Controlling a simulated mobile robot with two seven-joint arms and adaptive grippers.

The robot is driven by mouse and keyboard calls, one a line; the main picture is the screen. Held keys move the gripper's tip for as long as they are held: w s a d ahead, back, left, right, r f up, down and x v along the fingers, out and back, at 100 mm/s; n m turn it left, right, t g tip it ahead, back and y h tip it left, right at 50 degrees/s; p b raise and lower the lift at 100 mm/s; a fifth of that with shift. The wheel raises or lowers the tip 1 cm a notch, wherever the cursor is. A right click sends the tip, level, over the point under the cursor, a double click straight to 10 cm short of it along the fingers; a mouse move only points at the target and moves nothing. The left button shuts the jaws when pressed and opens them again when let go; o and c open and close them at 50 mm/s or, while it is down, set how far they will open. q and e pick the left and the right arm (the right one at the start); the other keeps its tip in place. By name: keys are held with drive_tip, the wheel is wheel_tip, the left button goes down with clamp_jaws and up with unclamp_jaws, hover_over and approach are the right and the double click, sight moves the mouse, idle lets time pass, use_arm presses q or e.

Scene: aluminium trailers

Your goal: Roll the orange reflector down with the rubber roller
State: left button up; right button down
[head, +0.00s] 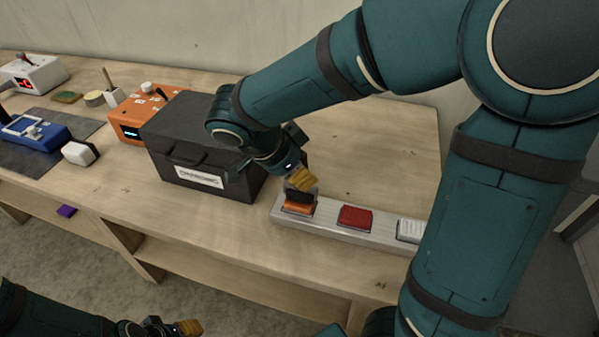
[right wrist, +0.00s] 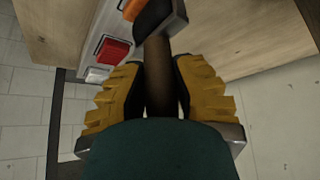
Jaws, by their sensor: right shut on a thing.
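The orange reflector (head: 297,208) lies at the left end of an aluminium bar (head: 336,228) on the bench. My right gripper (head: 301,180) is above it, its yellow fingers shut on the handle of the rubber roller (head: 300,196). The black roller covers part of the reflector and appears to rest on it; contact is hard to confirm. In the right wrist view the roller's brown handle (right wrist: 159,78) runs between the fingers (right wrist: 159,85), and the orange reflector (right wrist: 132,9) shows at the top edge. My left gripper (head: 172,328) is low at the bottom edge, away from the bench; its opening is unclear.
A red reflector (head: 355,217) and a white one (head: 410,230) sit further right on the bar. A black toolbox (head: 205,150) stands close left of the roller. An orange device (head: 135,122) and a blue device (head: 35,132) are further left. Bench behind the bar is clear.

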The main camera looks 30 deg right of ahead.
drive_tip(key=shift+s+a, duration=0.1)
drive_tip(key=shift+s+a, duration=0.2)
drive_tip(key=shift+a, duration=0.05)
drive_tip(key=shift+w+d+b, duration=0.3)
drive_tip(key=shift+d+b, duration=0.05)
drive_tip(key=shift+b, duration=0.1)
drive_tip(key=shift+s+a, duration=0.35)
idle(0.4)
drive_tip(key=shift+w+d+b, duration=0.3)
drive_tip(key=shift+w+d, duration=0.05)
drive_tip(key=shift+s+a, duration=0.15)
idle(0.5)
drive_tip(key=shift+r+p, duration=2.2)
drive_tip(key=shift+r, duration=1.35)
